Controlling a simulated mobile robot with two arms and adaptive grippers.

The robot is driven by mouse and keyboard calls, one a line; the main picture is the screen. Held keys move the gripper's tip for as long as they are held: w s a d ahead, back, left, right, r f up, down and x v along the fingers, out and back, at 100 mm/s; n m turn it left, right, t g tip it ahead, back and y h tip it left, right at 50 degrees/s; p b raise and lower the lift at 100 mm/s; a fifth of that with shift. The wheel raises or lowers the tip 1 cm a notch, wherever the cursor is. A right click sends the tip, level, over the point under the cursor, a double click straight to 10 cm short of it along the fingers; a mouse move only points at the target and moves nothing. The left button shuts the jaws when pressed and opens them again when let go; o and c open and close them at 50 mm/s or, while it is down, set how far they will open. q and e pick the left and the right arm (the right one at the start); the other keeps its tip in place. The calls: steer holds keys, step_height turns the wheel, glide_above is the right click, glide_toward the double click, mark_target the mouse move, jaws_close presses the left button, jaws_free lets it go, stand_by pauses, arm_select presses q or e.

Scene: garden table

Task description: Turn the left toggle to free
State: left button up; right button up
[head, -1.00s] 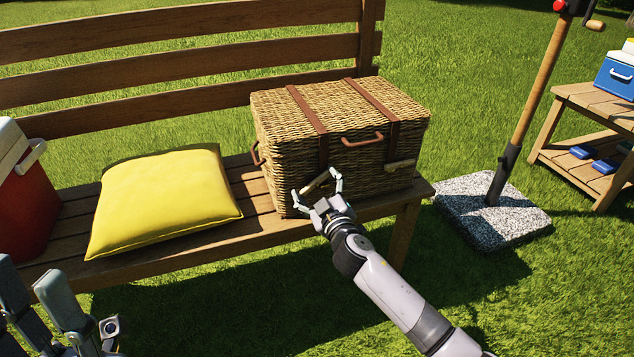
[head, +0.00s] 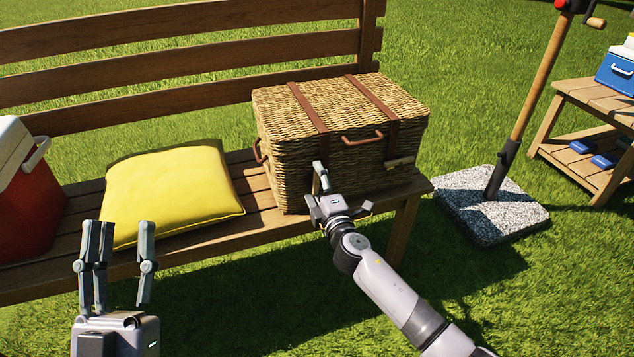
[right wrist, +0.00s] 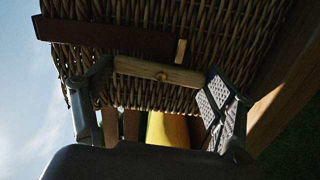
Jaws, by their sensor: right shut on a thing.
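The wicker hamper (head: 290,160) stands closed on the bench, with two leather straps over its lid. The left toggle, a short wooden bar, shows in the right wrist view (right wrist: 158,72) between the fingers of my right gripper (right wrist: 156,88). It lies roughly along the line of its strap (right wrist: 105,38). In the head view my right gripper (head: 332,190) is at the lower front of the hamper, shut on this toggle and mostly hiding it. The right toggle (head: 401,162) lies crosswise at the other strap. My left gripper (head: 121,228) is open and empty, in front of the bench.
A yellow cushion (head: 165,190) and a red cooler (head: 30,215) with a white lid are on the wooden bench (head: 225,232) left of the hamper. A pole on a stone base (head: 490,205) stands right, before a side table (head: 590,100). Grass lies in front.

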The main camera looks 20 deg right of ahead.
arm_select(q)
steer(key=shift+w+f+g, duration=0.4)
steer(key=shift+f, duration=0.15)
arm_select(e)
steer(key=shift+n, duration=0.8)
steer(key=o, duration=1.2)
steer(key=shift+c, duration=0.2)
steer(key=shift+s, duration=0.1)
steer(key=s, duration=1.1)
steer(key=shift+s+d, duration=0.2)
steer(key=shift+s, duration=0.2)
steer(key=shift+a, duration=0.1)
